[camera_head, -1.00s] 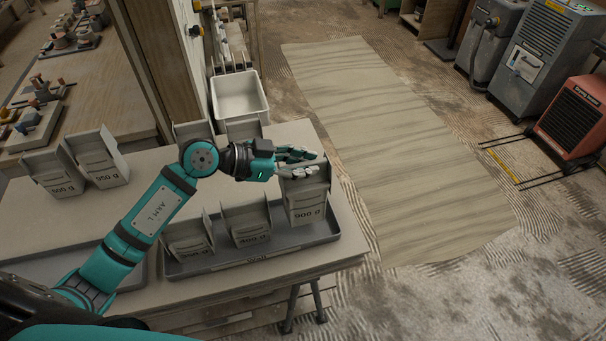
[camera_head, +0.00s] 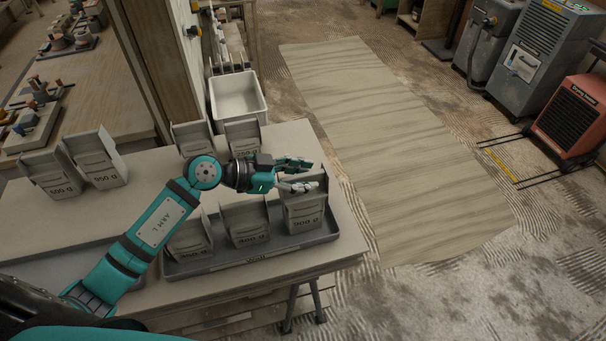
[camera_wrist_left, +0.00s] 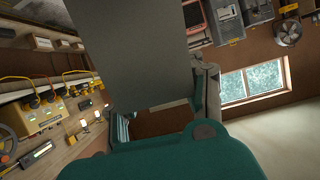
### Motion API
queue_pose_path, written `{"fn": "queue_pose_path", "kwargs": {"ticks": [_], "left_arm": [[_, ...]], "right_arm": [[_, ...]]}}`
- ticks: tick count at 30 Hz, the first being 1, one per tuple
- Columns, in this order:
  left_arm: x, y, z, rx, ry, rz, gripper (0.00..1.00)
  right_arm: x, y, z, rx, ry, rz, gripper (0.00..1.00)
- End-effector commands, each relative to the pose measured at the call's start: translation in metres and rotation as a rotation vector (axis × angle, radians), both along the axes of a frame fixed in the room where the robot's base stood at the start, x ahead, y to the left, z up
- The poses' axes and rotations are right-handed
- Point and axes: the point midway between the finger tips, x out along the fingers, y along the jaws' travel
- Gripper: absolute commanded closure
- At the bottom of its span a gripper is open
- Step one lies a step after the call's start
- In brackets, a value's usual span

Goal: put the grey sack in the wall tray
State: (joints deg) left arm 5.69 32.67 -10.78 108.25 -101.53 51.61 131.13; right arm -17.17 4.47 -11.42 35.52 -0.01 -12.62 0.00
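A grey sack (camera_head: 304,212) marked in grams stands upright at the right end of the grey wall tray (camera_head: 250,258), whose front label reads "Wall". Two similar sacks, one (camera_head: 190,241) at the left and one (camera_head: 246,224) in the middle, stand in the same tray. My left gripper (camera_head: 296,175) is at the top of the right-hand sack, its fingers spread apart around it. In the left wrist view a plain grey panel (camera_wrist_left: 140,55), apparently this sack, fills the space between the fingers. The sack's base is partly hidden by the tray rim. My right gripper is not in view.
Two more sacks (camera_head: 192,138) (camera_head: 242,136) stand behind my arm, and two (camera_head: 52,172) (camera_head: 96,158) stand at the left. A white bin (camera_head: 238,97) is beyond the table. Floor with a sheet (camera_head: 400,150) lies to the right.

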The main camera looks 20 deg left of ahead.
Motion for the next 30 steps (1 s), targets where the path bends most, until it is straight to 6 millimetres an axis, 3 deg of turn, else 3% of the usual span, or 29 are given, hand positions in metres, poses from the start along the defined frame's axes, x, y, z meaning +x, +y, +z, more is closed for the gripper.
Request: {"fn": "queue_pose_path", "kwargs": {"ticks": [8, 21, 30], "left_arm": [[-0.002, 0.004, 0.003, 0.001, 0.0, 0.001, 0.62], [-0.048, 0.069, 0.034, 0.005, 0.002, 0.001, 0.62], [-0.063, 0.091, 0.048, 0.001, 0.001, 0.0, 0.62]], "right_arm": [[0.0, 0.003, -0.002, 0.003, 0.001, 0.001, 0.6], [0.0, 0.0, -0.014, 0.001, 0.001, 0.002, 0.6], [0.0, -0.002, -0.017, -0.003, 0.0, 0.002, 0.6]]}}
